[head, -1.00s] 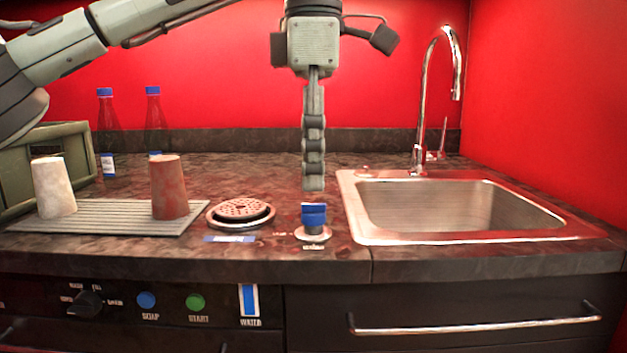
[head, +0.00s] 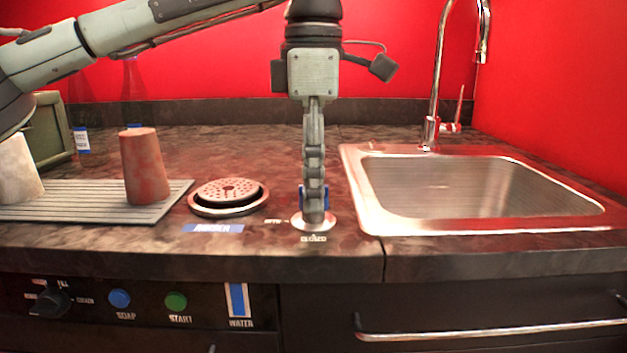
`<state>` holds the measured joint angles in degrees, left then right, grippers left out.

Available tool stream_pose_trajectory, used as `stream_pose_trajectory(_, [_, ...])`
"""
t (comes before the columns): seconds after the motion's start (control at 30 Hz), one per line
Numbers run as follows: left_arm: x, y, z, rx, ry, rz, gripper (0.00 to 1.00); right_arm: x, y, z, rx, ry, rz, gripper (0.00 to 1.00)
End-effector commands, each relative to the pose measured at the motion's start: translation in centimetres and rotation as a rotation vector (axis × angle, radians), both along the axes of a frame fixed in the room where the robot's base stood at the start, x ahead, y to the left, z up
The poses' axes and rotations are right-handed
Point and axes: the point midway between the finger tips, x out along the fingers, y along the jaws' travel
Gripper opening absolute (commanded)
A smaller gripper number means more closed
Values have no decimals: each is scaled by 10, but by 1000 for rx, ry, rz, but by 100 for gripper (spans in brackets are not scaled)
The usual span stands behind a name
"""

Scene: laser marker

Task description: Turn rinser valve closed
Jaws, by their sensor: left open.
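The rinser valve has a blue handle (head: 327,198) on a round metal base (head: 301,223), set in the counter left of the sink. A label reading "closed" (head: 314,238) is in front of the base, and a partly covered label is at its left. My left gripper (head: 313,218) points straight down at the valve, with its fingers seen edge-on. They cover most of the blue handle; whether they touch it cannot be told. My right gripper is not in view.
The steel sink (head: 365,200) and tall faucet (head: 432,120) are at the right. A reddish cup (head: 146,170) and a pale cup (head: 18,172) stand on a ribbed mat (head: 90,212) at the left. A bottle (head: 133,95) stands behind.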

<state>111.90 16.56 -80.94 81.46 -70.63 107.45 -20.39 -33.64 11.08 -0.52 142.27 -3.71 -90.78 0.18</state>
Motion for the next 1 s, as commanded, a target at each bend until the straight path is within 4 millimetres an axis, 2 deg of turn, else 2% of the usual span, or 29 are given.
stream_pose_trajectory(0.23, [0, 0, -1, 0, 0, 0, 54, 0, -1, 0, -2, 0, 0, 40])
stream_pose_trajectory(0.63, [0, 0, -1, 0, 0, 0, 4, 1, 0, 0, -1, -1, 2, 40])
stream_pose_trajectory(1.0, [0, 0, -1, 1, 1, 62, 4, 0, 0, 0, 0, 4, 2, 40])
